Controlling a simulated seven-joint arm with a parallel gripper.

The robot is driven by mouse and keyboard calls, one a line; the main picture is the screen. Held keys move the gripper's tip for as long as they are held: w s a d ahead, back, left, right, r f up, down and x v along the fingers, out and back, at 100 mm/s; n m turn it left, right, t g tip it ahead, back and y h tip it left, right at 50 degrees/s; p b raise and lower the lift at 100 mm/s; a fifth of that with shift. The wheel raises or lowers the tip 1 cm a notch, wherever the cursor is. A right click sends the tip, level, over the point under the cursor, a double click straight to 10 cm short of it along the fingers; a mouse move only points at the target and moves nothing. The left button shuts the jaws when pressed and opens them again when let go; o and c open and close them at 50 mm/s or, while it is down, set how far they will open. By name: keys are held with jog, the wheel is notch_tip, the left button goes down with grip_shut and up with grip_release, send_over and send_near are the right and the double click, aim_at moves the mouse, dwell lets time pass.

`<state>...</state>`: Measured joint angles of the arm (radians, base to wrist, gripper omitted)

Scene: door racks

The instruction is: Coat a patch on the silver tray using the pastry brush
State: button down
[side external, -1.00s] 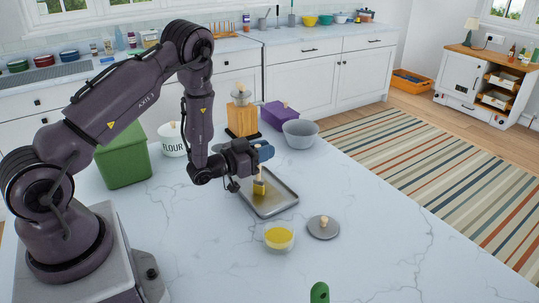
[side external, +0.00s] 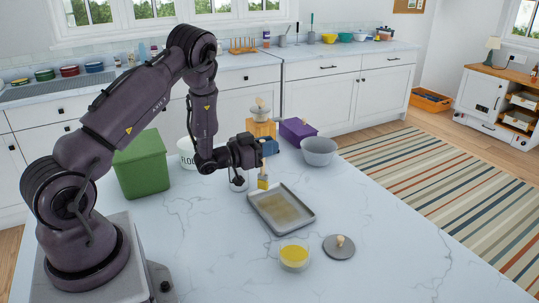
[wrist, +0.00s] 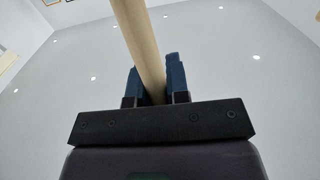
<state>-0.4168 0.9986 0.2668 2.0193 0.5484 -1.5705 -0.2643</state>
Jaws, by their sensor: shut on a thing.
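My gripper (side external: 264,151) is shut on the pastry brush (side external: 263,183), whose yellow-tinted bristles point down. In the wrist view, its pale wooden handle (wrist: 139,40) stands between the blue fingers (wrist: 155,88). The silver tray (side external: 302,226) lies flat on the counter. A yellowish-brown coated patch (side external: 284,208) covers much of its middle. The brush tip is at the tray's back edge, seemingly above it; the exact gap is unclear. A clear bowl of yellow liquid (side external: 294,256) stands in front of the tray.
A grey lid (side external: 339,248) with a knob lies right of the bowl. Behind the tray are a grey bowl (side external: 319,151), a purple box (side external: 298,132) and a wooden block (side external: 262,128). A green bin (side external: 142,165) and flour canister (side external: 187,152) stand left.

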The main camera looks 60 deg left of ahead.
jog(key=shift+r, duration=2.55)
